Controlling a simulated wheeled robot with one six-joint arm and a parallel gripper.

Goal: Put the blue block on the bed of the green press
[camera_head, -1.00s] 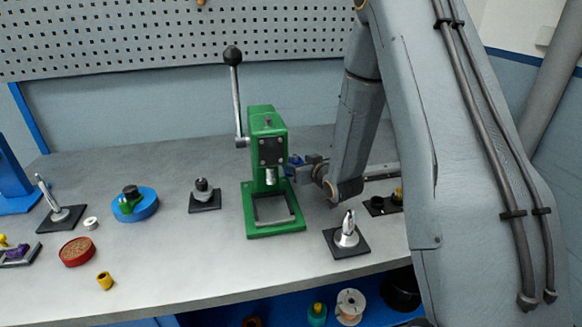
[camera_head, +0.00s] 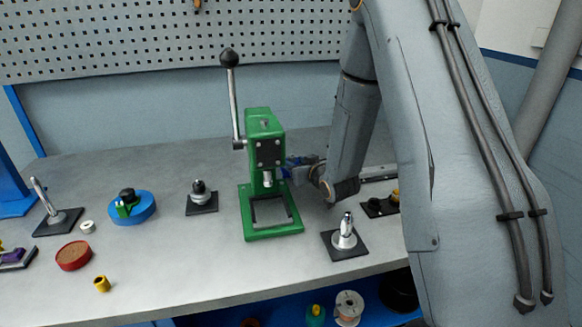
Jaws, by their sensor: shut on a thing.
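The green press (camera_head: 264,122) stands on the workbench with its black-knobbed lever raised at the left. Its bed (camera_head: 272,233) is a green base with a light rectangular area, and nothing is seen lying on it. My gripper (camera_head: 289,172) reaches in from the right, beside the press column and above the bed's back right part. It is shut on the blue block (camera_head: 286,173), of which only a small part shows. The press head and the gripper hide the rest. I cannot tell whether the block touches the press.
A silver post on a black plate (camera_head: 344,237) stands right of the press. Another dark plate with a knob (camera_head: 201,197) stands to its left. A blue disc (camera_head: 140,207), a red round tin (camera_head: 73,256) and a yellow cylinder (camera_head: 102,284) lie farther left. The bench front before the press is clear.

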